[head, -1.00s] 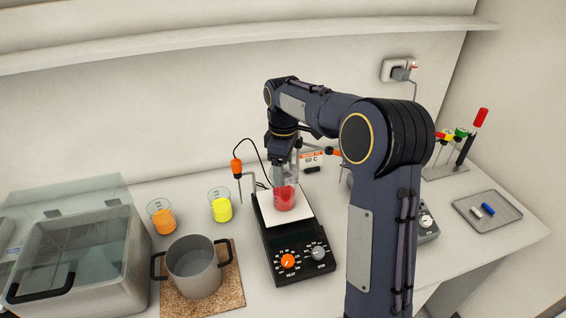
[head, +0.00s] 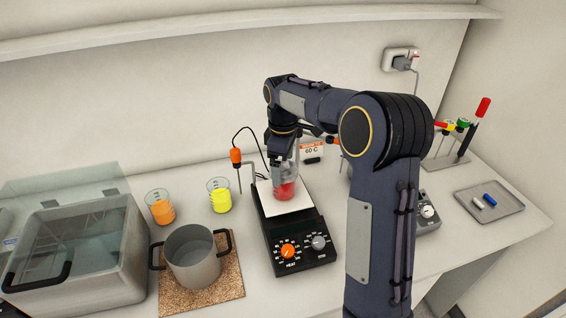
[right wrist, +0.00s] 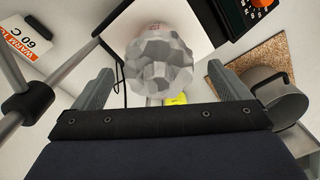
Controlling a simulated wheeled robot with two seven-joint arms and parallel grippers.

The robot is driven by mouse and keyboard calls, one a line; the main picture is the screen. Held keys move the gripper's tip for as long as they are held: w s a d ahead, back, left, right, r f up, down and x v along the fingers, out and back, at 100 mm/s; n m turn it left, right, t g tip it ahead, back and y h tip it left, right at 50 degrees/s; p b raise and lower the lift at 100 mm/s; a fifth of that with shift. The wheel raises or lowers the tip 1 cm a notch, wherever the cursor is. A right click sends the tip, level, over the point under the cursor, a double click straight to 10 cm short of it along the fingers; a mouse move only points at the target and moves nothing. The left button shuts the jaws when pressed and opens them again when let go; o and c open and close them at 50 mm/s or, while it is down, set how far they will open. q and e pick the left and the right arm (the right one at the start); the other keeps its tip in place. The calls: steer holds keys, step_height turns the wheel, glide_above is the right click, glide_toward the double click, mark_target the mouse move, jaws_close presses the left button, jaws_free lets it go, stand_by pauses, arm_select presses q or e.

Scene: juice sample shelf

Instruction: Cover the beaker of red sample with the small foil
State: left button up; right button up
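The beaker of red sample (head: 285,190) stands on the white top of the hot plate. The foil (right wrist: 160,62) is a crumpled, faceted grey piece in the right wrist view. It lies over the beaker's mouth and hides most of the beaker from above. My right gripper (right wrist: 160,72) is open, with one finger on each side of the foil and a visible gap to both. In the head view my right gripper (head: 284,151) points down just above the beaker. My left gripper is not in view.
The hot plate (head: 297,247) has a probe stand (head: 239,172) at its left. Beakers of yellow (head: 220,201) and orange (head: 161,211) liquid stand further left, behind a pot (head: 193,262). A lidded bath (head: 80,255) fills the left. A tray (head: 497,213) lies far right.

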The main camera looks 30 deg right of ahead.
step_height(320, 180, up, 7)
steer(key=shift+r+b, duration=0.2)
steer(key=shift+b, duration=0.1)
steer(key=shift+r, duration=0.2)
steer(key=shift+s, duration=0.2)
steer(key=s+a+f+m+t+y, duration=0.1)
steer(key=s+a+f+m+t, duration=0.1)
steer(key=s, duration=0.7)
steer(key=s+a+f+m+t+y, duration=0.1)
steer(key=s+a+m, duration=0.4)
steer(key=s, duration=0.5)
steer(key=s+a+f+m+t+y, duration=0.1)
steer(key=s+a+f+m+t, duration=0.1)
steer(key=s, duration=0.7)
step_height(320, 180, down, 2)
steer(key=shift+s+a+f+m+t+y, duration=0.1)
steer(key=shift+s+a+m+t+y, duration=0.25)
steer(key=shift+a+m, duration=0.65)
steer(key=shift+a+n, duration=0.2)
steer(key=shift+n, duration=0.1)
